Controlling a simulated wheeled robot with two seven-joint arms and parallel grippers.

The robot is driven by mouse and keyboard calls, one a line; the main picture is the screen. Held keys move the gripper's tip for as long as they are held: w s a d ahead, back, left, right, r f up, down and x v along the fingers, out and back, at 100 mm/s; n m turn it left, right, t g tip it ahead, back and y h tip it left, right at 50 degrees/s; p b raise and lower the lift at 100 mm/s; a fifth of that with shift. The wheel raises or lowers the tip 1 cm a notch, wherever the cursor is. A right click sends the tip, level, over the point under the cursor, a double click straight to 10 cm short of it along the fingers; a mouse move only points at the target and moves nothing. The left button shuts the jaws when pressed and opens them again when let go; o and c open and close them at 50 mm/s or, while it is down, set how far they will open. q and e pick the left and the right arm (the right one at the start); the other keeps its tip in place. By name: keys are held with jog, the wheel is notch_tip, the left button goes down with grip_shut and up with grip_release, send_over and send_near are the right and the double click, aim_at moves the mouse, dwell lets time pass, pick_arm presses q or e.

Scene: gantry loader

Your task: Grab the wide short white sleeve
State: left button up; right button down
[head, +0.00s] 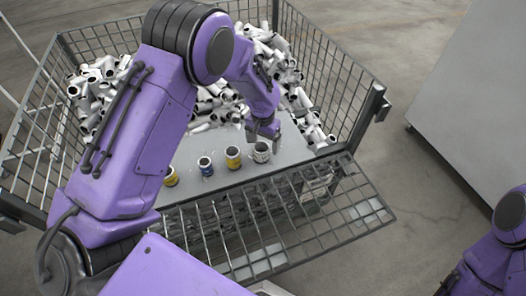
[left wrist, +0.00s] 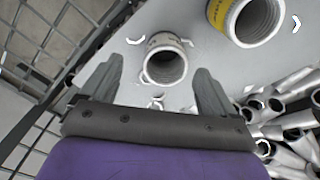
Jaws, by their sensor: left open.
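The wide short white sleeve (head: 262,153) stands upright on the grey sheet in the wire crate, rightmost in a row of sleeves. In the left wrist view its open threaded end (left wrist: 166,60) faces the camera. My left gripper (head: 264,130) is just above it in the head view, pointing down. In the left wrist view the fingers of the left gripper (left wrist: 158,68) are open, one to each side of the white sleeve, with gaps between. I cannot tell how far above it the fingertips are. My right gripper is out of view.
A yellow-banded sleeve (head: 232,158) stands left of the white one, then a blue one (head: 205,166) and another yellow one (head: 171,177). Piled white pipe fittings (head: 292,82) fill the crate's back and sides. The crate's mesh front (head: 290,220) is folded outward.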

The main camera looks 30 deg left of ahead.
aim_at(261, 147)
pick_arm(q)
jog(key=f, duration=0.5)
jog(key=shift+w+a+f, duration=0.15)
jog(key=shift+a+f, duration=0.05)
jog(key=shift+a, duration=0.2)
jog(key=c, duration=1.4)
